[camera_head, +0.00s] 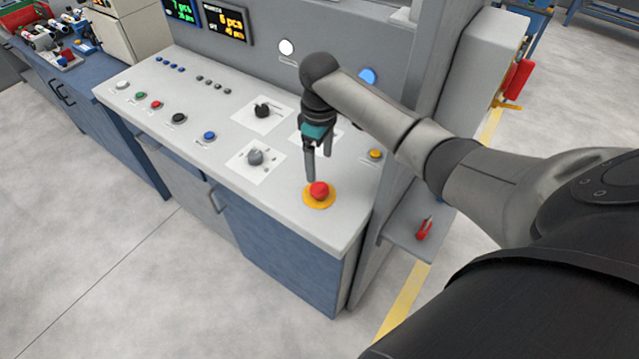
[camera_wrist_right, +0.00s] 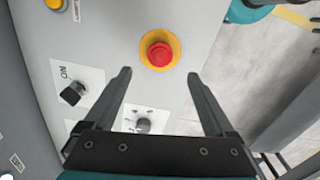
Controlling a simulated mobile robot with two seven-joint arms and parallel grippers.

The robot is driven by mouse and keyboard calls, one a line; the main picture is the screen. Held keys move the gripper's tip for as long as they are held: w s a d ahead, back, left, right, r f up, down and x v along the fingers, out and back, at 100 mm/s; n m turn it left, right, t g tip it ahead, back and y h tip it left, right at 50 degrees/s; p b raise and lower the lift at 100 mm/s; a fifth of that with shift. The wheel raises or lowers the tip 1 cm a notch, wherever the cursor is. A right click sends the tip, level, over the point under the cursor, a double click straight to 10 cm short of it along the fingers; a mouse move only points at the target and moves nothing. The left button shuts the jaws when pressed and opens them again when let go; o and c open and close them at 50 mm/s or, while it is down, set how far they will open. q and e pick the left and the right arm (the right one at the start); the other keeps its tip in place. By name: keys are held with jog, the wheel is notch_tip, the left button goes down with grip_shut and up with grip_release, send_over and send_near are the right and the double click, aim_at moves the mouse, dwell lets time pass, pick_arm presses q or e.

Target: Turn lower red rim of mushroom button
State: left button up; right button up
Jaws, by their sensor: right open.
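The mushroom button (camera_head: 319,191) is red and sits on a round yellow base (camera_head: 318,202) near the right front corner of the grey console top. In the right wrist view the red button (camera_wrist_right: 160,55) shows from above, ahead of and between the two fingertips. My right gripper (camera_head: 318,168) is open and empty, pointing down just above and behind the button. In the right wrist view its fingers (camera_wrist_right: 159,74) are spread wide, and they look apart from the button. The lower rim is hard to make out at this size. My left gripper is not in view.
A grey selector knob (camera_head: 255,157) and a black knob (camera_head: 262,110) stand on white plates left of the button. A yellow button (camera_head: 375,154) lies behind it, near an upright grey post. The console top (camera_head: 225,125) also carries several small buttons. The console's front edge is close.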

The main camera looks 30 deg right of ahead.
aim_at(319, 187)
notch_tip(319, 187, down, 9)
jog(key=shift+r+b, duration=0.1)
jog(key=shift+b, duration=0.5)
jog(key=c, duration=1.4)
